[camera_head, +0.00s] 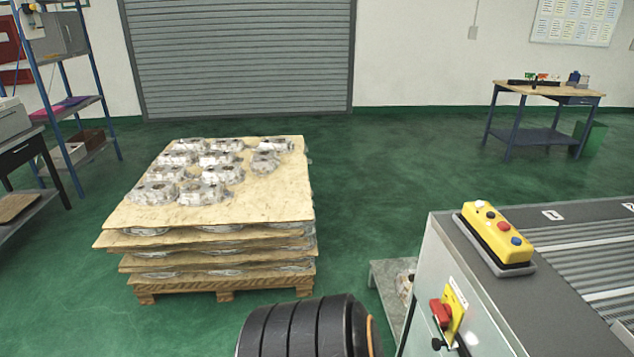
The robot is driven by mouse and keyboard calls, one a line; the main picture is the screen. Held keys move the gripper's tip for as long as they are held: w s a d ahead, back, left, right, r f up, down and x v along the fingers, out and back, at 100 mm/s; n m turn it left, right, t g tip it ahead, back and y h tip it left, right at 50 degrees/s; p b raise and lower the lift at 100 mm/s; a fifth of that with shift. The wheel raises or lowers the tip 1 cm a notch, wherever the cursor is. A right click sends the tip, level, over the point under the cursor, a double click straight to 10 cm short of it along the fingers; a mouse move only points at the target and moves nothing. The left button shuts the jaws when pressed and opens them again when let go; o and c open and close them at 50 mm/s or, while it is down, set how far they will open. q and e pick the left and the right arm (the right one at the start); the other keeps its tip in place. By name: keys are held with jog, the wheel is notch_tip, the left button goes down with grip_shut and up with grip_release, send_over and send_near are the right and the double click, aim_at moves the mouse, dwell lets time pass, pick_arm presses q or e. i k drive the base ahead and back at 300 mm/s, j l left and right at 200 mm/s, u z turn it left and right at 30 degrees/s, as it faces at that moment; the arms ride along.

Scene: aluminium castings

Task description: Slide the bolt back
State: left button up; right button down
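I cannot make out a bolt anywhere in the head view. Neither of my grippers is in view. A black ribbed rounded part, apparently one of my arm links, shows at the bottom centre. It hides part of the floor in front of the pallet.
A pallet stack (270,205) of aluminium castings (200,191) on board layers stands left of centre. A conveyor machine (460,270) with a yellow button box (497,238) and red switch (441,313) fills the lower right. Shelves (75,105) stand left, a workbench (548,92) back right. Green floor (400,165) between is clear.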

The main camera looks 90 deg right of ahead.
aim_at(449, 341)
jog(key=j+z, duration=0.1)
jog(key=z, duration=3.55)
